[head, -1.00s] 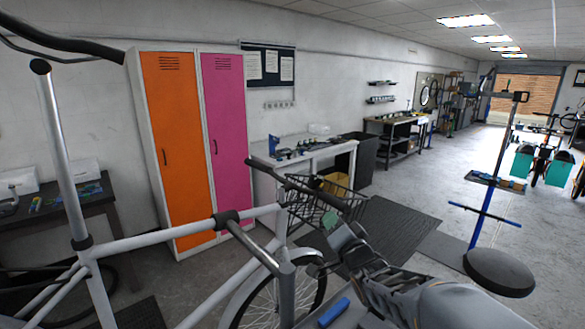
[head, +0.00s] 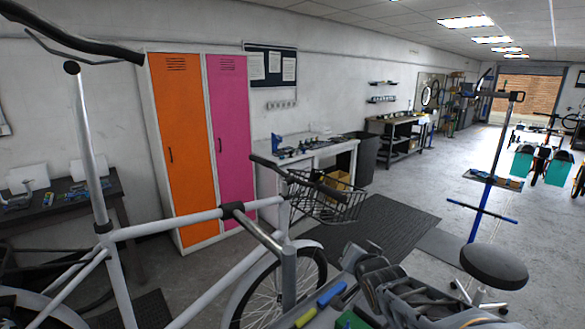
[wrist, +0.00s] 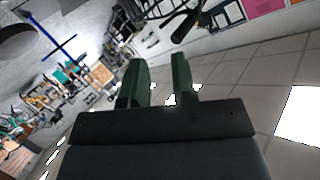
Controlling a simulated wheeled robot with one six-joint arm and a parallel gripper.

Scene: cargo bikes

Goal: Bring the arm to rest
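My gripper (wrist: 158,82) shows in the wrist view with two green fingers standing apart and nothing between them. The wrist view is strongly tilted, with ceiling tiles at the lower right and the pink locker at the top. In the head view my folded arm (head: 400,298) is at the bottom, right of centre. I cannot make out the fingertips there.
A white bike frame (head: 180,228) with a black basket (head: 330,205) is close in front at the left. A blue repair stand (head: 482,212) and a round black stool seat (head: 494,266) are at the right. Blue (head: 332,293) and yellow-green (head: 306,316) items lie beside my arm.

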